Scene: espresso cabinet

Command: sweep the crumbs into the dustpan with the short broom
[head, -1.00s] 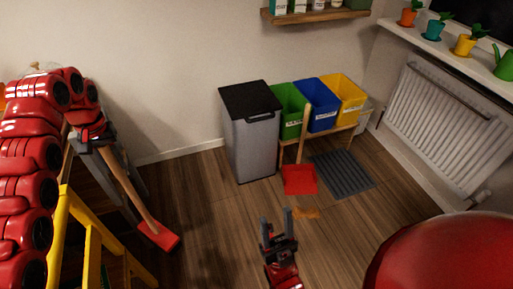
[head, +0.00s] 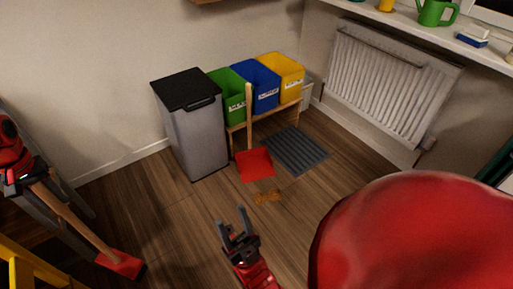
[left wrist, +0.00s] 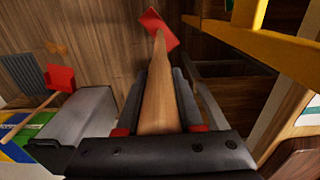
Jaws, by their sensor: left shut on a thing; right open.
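The short broom has a wooden handle (head: 75,218) and a red head (head: 120,264), low at the left in the head view. My left gripper (head: 22,182) is shut on the handle, which slants down to the head. In the left wrist view the handle runs between the fingers (left wrist: 158,85) to the red head (left wrist: 153,22). The red dustpan (head: 255,164) lies on the floor, with a wooden handle (head: 249,112) standing up from it. Orange-brown crumbs (head: 268,196) lie just in front of it. My right gripper (head: 238,226) is open and empty, nearer than the crumbs.
A grey bin (head: 195,135) with a black lid and green, blue and yellow boxes (head: 258,88) stand behind the dustpan. A grey ribbed mat (head: 298,150) lies right of it. A yellow frame (head: 30,270) is at lower left. Floor between broom and crumbs is clear.

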